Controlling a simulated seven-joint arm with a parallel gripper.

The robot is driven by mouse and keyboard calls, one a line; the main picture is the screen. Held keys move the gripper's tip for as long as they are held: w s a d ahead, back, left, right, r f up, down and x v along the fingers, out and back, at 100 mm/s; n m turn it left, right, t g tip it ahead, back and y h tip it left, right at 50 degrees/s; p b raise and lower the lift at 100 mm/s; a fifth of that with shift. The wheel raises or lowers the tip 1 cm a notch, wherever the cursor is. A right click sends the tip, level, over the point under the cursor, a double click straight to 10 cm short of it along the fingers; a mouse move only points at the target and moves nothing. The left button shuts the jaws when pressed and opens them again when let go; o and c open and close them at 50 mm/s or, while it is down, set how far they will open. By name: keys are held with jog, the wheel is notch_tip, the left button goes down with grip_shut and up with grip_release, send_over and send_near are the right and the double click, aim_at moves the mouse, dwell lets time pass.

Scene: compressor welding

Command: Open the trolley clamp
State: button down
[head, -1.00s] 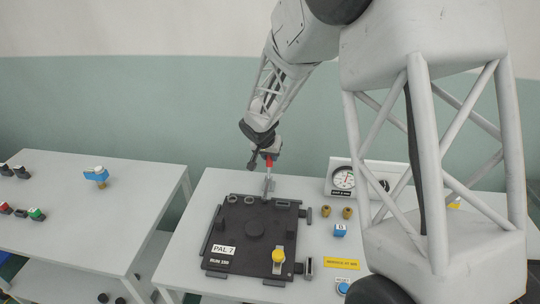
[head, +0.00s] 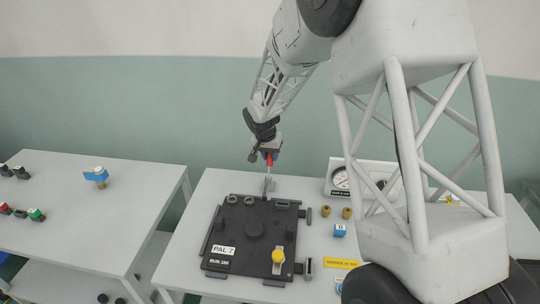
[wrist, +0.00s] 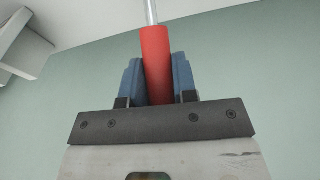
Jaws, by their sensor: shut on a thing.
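The trolley clamp stands at the back edge of the black pallet plate (head: 255,259) marked PAL 7. Its red handle (head: 269,160) points up above a grey metal bracket (head: 268,185). In the wrist view the red handle (wrist: 157,66) lies between the two blue fingers, with a bare metal rod (wrist: 151,12) running on from it. My gripper (head: 268,153) is shut on the red handle. In the head view my wrist hides the handle's upper part.
A yellow knob (head: 278,254) stands on the plate's front right. A pressure gauge (head: 341,179), brass fittings (head: 347,213) and a blue block (head: 340,230) are to the right. A second table (head: 80,220) with small parts stands at left.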

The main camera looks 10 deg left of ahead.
jog(key=w+f+g, duration=0.1)
jog(key=g, duration=0.1)
jog(key=w+f+g, duration=0.1)
jog(key=g, duration=0.1)
jog(key=shift+w+f+g, duration=0.3)
jog(key=shift+w+f, duration=0.1)
jog(key=shift+w+f+n+g, duration=0.2)
jog(key=shift+w+f+g, duration=0.1)
jog(key=shift+f+g, duration=0.65)
jog(key=shift+w+f+n+g, duration=0.25)
jog(key=shift+f+g, duration=0.4)
jog(key=shift+g, duration=0.5)
jog(key=c, duration=0.9)
grip_release()
jog(key=shift+r, duration=0.15)
